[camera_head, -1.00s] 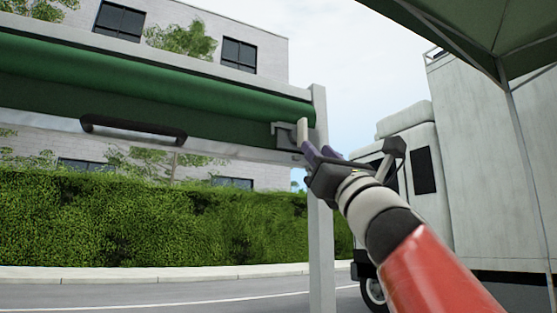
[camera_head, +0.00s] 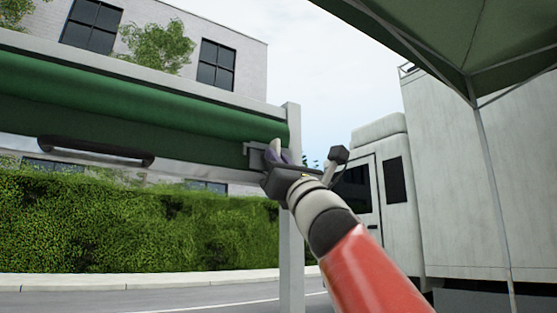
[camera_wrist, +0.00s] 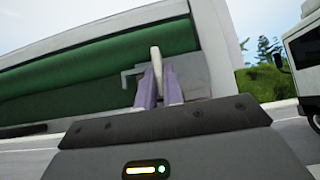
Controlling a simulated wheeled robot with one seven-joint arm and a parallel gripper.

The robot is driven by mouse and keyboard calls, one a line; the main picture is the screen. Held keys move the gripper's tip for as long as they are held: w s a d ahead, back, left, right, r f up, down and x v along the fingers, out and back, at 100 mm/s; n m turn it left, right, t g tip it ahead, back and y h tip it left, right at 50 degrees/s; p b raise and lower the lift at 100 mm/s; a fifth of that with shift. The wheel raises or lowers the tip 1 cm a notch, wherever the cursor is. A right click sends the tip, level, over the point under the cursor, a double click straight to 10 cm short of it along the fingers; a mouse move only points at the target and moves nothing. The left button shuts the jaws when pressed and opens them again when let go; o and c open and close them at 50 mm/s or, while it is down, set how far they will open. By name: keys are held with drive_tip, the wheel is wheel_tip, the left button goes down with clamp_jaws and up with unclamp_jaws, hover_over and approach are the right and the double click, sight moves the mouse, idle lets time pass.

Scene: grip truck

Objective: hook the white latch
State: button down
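The white latch (camera_head: 275,147) is a short pale upright piece at the right end of the green roll, beside a grey bracket (camera_head: 255,154). It also shows in the wrist view (camera_wrist: 155,58), standing up between my purple fingertips. My gripper (camera_head: 281,156) reaches up to it from below right. In the wrist view, the fingers of my gripper (camera_wrist: 158,82) are close together, one on each side of the latch's lower part, and look shut on it. The fingers hide the latch's lower end.
A grey post (camera_head: 291,250) stands just behind my gripper. A black handle (camera_head: 95,151) hangs below the green roll (camera_head: 130,105) at left. A white truck (camera_head: 465,190) stands at right under a green canopy (camera_head: 450,35). A hedge (camera_head: 130,225) lies behind.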

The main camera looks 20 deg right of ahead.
drive_tip(key=shift+n+y, duration=0.4)
drive_tip(key=shift+n, duration=0.2)
drive_tip(key=n+g+y+p, duration=0.1)
drive_tip(key=n+g+y, duration=0.2)
drive_tip(key=n, duration=0.3)
drive_tip(key=n+g+y+p, duration=0.2)
drive_tip(key=n+g+y, duration=0.1)
drive_tip(key=n+g, duration=0.3)
drive_tip(key=d+n+g+y+p, duration=0.1)
drive_tip(key=n+g+y+p, duration=0.1)
drive_tip(key=n+g+y, duration=0.2)
drive_tip(key=shift+w+r+n+g, duration=0.1)
drive_tip(key=shift+r+n+g, duration=0.1)
drive_tip(key=shift+n, duration=0.7)
drive_tip(key=shift+w+r+n+g, duration=0.1)
drive_tip(key=shift+r+n, duration=0.05)
drive_tip(key=shift+n, duration=0.75)
drive_tip(key=shift+n+g, duration=0.3)
drive_tip(key=shift+n, duration=0.3)
drive_tip(key=c, duration=1.5)
unclamp_jaws()
drive_tip(key=shift+s+d, duration=0.1)
drive_tip(key=shift+d, duration=0.05)
